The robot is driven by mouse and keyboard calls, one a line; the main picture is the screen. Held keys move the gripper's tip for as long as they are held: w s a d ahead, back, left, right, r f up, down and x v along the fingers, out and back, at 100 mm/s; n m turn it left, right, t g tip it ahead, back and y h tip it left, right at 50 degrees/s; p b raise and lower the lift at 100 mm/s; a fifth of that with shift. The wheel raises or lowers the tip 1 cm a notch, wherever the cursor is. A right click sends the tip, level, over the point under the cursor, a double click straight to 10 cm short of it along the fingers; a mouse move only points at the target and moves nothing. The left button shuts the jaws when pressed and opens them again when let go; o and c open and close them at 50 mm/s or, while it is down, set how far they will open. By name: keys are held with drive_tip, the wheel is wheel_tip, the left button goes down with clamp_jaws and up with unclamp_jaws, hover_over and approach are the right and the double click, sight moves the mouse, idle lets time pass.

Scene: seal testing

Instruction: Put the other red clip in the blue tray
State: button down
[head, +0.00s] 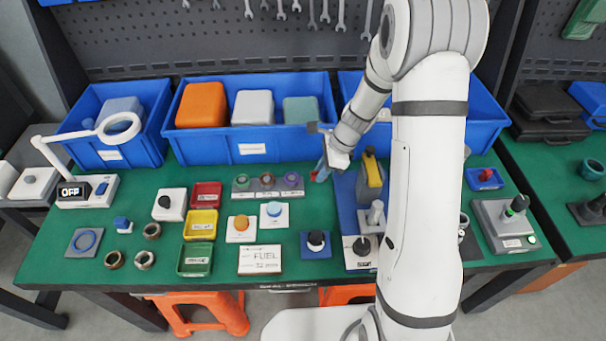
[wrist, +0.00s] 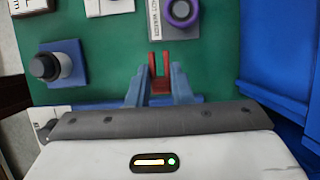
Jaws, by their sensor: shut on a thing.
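My gripper (head: 322,168) is at the back middle of the green table, and its blue fingers (wrist: 160,77) point at the green top in the wrist view. They are shut on a red clip (wrist: 160,86), whose two prongs stick out past the fingertips. The clip shows small in the head view (head: 313,175), right of the ring holder. Whether it touches the table is hard to tell. The small blue tray (head: 485,187) is at the right of the table, beyond my arm, with a red item in it that looks like a clip.
The grey ring holder (head: 268,195) stands just left of my gripper. A yellow-and-grey device (head: 371,178) stands on a blue base to the right. Large blue bins (head: 250,145) line the back. My arm hides part of the table before the blue tray.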

sight(315, 194)
drive_tip(key=shift+s+a+f, duration=0.1)
drive_tip(key=shift+a+f, duration=0.05)
drive_tip(key=shift+f, duration=3.35)
drive_tip(key=shift+f, duration=0.25)
drive_tip(key=c, duration=1.3)
unclamp_jaws()
drive_tip(key=shift+r, duration=0.1)
